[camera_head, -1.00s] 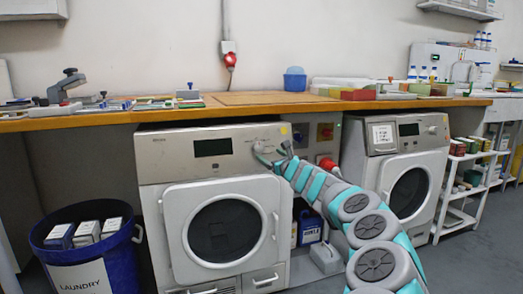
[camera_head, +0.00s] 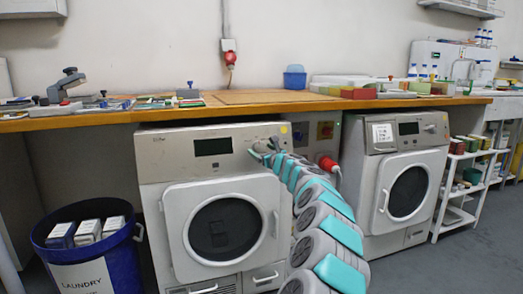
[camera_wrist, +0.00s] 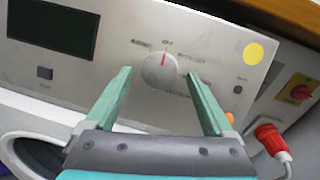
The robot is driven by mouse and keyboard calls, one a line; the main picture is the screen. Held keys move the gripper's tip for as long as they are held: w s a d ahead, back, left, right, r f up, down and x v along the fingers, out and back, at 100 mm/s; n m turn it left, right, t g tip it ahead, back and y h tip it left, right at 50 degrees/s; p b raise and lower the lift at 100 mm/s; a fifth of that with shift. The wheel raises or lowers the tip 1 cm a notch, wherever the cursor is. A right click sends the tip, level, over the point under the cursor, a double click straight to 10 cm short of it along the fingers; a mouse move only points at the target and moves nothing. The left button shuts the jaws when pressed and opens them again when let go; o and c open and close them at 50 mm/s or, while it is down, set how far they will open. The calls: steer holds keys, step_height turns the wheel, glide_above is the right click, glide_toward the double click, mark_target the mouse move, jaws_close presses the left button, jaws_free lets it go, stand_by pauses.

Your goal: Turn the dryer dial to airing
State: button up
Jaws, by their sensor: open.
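The dryer (camera_head: 160,168) on the left, under the wooden counter, carries the dial at the right of its top panel. In the wrist view the round grey dial (camera_wrist: 160,70) has a red line pointing up to the OFF mark; other labels around it are too blurred to read surely. My gripper (camera_wrist: 160,73) is open, with one green finger on either side of the dial in the picture. I cannot tell whether the fingers touch it. In the head view my gripper (camera_head: 264,152) covers the dial area.
A dark display (camera_wrist: 54,25) and a square button (camera_wrist: 45,73) are left of the dial. A yellow sticker (camera_wrist: 253,54), an orange button (camera_wrist: 229,117) and a red plug (camera_wrist: 270,138) are to the right. A second machine (camera_head: 400,180) stands right; a laundry bin (camera_head: 95,275) stands left.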

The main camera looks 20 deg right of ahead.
steer(key=shift+w, duration=0.1)
steer(key=shift+c, duration=0.2)
steer(key=shift+r, duration=0.1)
steer(key=c, duration=1.3)
